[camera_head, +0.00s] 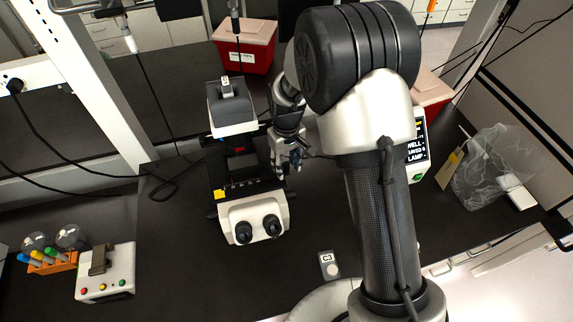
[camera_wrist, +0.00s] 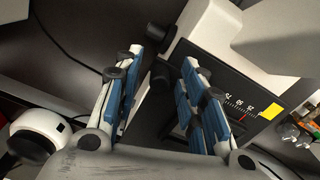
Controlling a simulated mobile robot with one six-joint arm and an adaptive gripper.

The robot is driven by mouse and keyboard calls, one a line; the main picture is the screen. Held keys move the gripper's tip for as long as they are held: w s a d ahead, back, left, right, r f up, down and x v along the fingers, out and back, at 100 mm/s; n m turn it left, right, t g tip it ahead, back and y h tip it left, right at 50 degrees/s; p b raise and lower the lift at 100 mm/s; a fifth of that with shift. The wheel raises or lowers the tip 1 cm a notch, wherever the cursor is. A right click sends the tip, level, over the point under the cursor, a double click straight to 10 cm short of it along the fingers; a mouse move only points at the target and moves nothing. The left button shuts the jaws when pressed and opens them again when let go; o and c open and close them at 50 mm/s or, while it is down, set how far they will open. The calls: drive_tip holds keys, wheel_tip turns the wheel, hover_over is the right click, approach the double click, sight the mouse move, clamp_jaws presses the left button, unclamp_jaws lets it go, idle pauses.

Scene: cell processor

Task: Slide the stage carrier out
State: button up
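A white-and-black microscope (camera_head: 252,212) stands on the dark bench, eyepieces toward the front. Its black stage (camera_head: 240,186) has a yellow patch at the left. In the wrist view a black plate (camera_wrist: 236,84) with a white scale and a yellow patch shows behind my right finger. I cannot tell the stage carrier's exact outline. My gripper (camera_head: 289,160) is at the right side of the stage. In the wrist view my gripper (camera_wrist: 168,62) has its blue-padded fingers apart. A dark knob-like part (camera_wrist: 160,76) shows between them; contact cannot be told.
A red bin (camera_head: 245,50) stands behind the microscope. A control box (camera_head: 106,272) and an orange tube rack (camera_head: 52,262) are at the front left. A lit display box (camera_head: 416,150) and a clear bag (camera_head: 487,165) are at the right. A C3 tag (camera_head: 328,264) lies in front.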

drive_tip(key=shift+f, duration=0.3)
drive_tip(key=shift+c, duration=0.3)
clamp_jaws()
idle(0.3)
